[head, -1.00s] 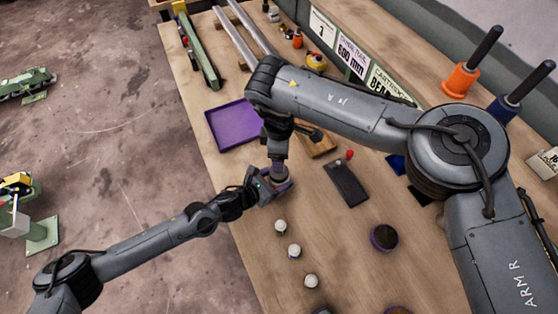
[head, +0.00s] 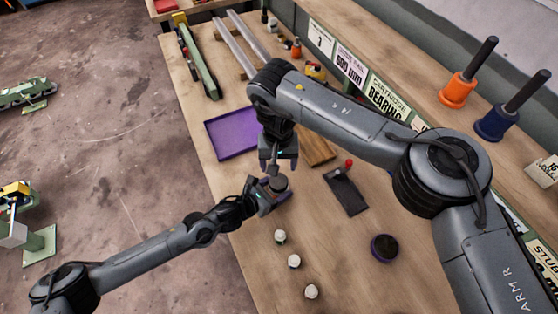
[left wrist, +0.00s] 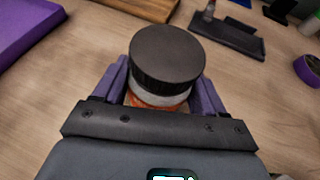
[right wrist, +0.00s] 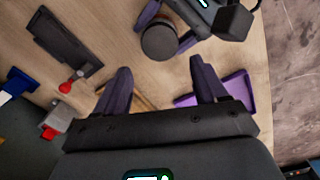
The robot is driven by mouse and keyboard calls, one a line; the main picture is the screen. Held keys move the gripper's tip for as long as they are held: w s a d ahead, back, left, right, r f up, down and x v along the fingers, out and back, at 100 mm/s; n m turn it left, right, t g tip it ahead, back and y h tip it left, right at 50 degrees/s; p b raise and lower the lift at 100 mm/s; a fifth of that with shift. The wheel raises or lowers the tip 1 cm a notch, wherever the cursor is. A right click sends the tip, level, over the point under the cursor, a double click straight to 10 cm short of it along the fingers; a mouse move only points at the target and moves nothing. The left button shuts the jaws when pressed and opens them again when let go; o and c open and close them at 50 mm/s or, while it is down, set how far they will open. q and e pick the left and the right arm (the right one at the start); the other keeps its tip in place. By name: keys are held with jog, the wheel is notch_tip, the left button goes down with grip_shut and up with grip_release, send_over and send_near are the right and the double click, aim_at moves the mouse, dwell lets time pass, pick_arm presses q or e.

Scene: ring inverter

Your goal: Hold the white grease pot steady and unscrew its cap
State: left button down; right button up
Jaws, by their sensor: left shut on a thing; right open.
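The white grease pot (left wrist: 158,97) stands upright on the bench between the purple fingers of my left gripper (left wrist: 160,88), which is shut on it. Its wide black ribbed cap (left wrist: 167,55) sits on top, with a white band and some orange showing below. In the head view, my left gripper (head: 268,193) holds the pot low from the left. My right gripper (head: 278,164) is open and empty, apart from the cap and a little beyond it. In the right wrist view, the cap (right wrist: 159,40) lies beyond my right gripper's spread fingers (right wrist: 162,78).
A purple tray (head: 212,139) lies behind and left of the pot. A black plate (head: 345,192) with a red knob (head: 349,163) lies to the right. Several small white-topped jars (head: 294,261) and a dark purple-rimmed bowl (head: 385,247) stand nearer. Bare bench lies between them.

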aim_at(278, 181)
jog(key=shift+s+f, duration=0.15)
jog(key=shift+f, duration=3.9)
jog(key=shift+c, duration=0.5)
